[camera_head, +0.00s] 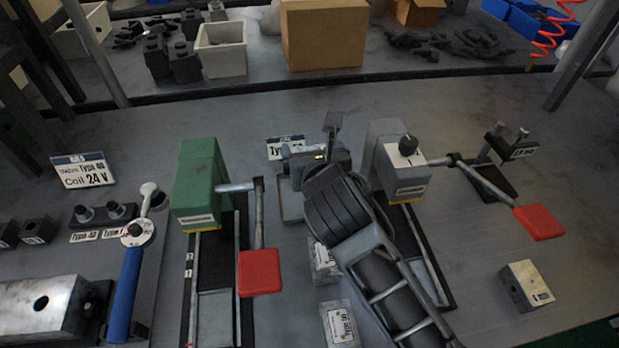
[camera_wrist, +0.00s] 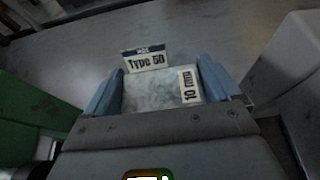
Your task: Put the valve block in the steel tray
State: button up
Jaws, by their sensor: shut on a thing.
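My gripper (camera_wrist: 160,78) is shut on a valve block (camera_wrist: 155,95), a mottled silver-grey block with a white "10" label, held between two blue fingers in the wrist view. In the head view my gripper (camera_head: 308,158) is at mid-picture, between the green press and the grey press; the arm hides most of the held block. A "Type 50" sign (camera_wrist: 146,60) stands just beyond the block. A shallow grey, tray-like shape (camera_head: 291,206) shows below my gripper in the head view; I cannot tell for certain whether it is the steel tray.
The green press (camera_head: 201,185) with a red-padded lever is left, and the grey press (camera_head: 399,165) is right. Labelled blocks lie near my arm (camera_head: 340,323) and far right (camera_head: 525,285). A blue-handled tool (camera_head: 125,292) is at left. The back of the bench behind the sign is clear.

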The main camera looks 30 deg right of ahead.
jog(key=shift+f+b, duration=0.5)
jog(key=shift+f, duration=3.8)
jog(key=o, duration=1.2)
jog(key=shift+s+f, duration=0.1)
jog(key=shift+f, duration=0.1)
jog(key=shift+r, duration=0.2)
jog(key=v, duration=1.2)
jog(key=shift+f, duration=0.1)
